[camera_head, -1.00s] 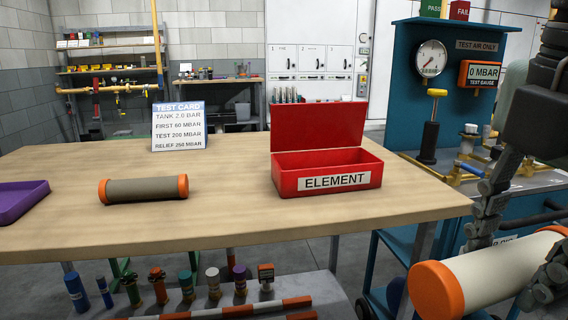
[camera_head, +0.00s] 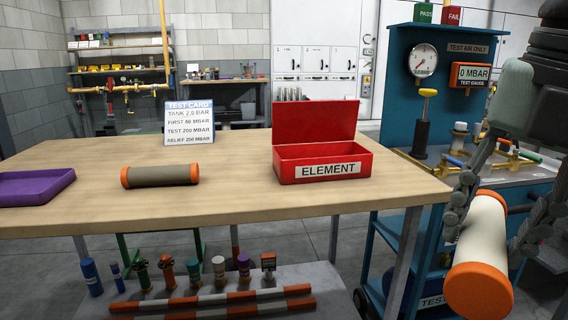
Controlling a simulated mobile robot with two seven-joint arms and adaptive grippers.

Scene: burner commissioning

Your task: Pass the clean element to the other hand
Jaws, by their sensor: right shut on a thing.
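The clean element, a cream cylinder with orange end caps (camera_head: 479,236), is in my right gripper (camera_head: 500,212) at the lower right. The dark fingers lie on both sides of its body, and it is held in front of the blue cart, clear of the table. A second element with a grey-brown body and orange caps (camera_head: 160,175) lies on the wooden table at the left. The red box labelled ELEMENT (camera_head: 325,170) stands on the table with its lid up; its inside is mostly hidden. My left gripper is not in view.
A purple tray (camera_head: 38,187) is at the table's left end. A test card (camera_head: 189,124) stands at the back. The blue cart (camera_head: 412,160) carries a gauge, a pump and pipework on the right. The wooden tabletop (camera_head: 235,195) is clear in the middle.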

